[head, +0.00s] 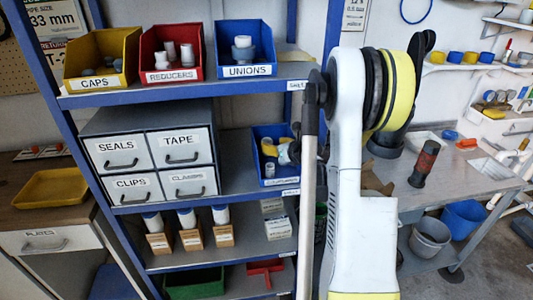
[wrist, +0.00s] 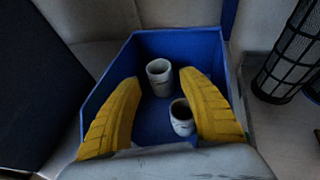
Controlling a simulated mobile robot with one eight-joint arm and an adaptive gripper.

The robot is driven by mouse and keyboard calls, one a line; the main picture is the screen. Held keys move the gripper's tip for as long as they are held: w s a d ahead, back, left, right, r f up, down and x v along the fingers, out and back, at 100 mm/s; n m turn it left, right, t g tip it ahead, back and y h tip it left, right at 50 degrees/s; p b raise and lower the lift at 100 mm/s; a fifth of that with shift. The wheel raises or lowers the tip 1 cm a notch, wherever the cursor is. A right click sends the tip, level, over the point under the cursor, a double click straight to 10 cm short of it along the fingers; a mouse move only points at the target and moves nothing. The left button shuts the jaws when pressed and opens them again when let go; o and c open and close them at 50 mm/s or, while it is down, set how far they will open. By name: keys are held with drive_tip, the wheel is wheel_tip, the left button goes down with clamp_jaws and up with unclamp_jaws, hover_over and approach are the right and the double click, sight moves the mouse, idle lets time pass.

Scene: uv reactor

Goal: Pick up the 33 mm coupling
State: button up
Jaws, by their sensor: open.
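Two short pale grey couplings stand upright in a blue bin (wrist: 100,97) in the wrist view. One coupling (wrist: 159,65) is at the back, the other coupling (wrist: 181,127) is nearer and to the right. Dark marks on them are too small to read, so I cannot tell which is 33 mm. My gripper (wrist: 159,76) is open and empty, its yellow fingers reaching into the bin on either side of the couplings. In the head view the blue bin (head: 260,132) is on the middle shelf, and one coupling (head: 270,170) shows; my arm hides part of this area.
Grey drawers (head: 150,125) stand left of the bin. Above are a yellow caps bin (head: 101,84), a red reducers bin (head: 173,78) and a blue unions bin (head: 247,71). A black mesh cylinder (wrist: 292,50) stands right of the bin in the wrist view.

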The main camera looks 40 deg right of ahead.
drive_tip(key=b+x, duration=0.2)
drive_tip(key=x, duration=0.4)
drive_tip(key=shift+w+f, duration=0.1)
drive_tip(key=shift+w, duration=0.25)
drive_tip(key=c, duration=0.9)
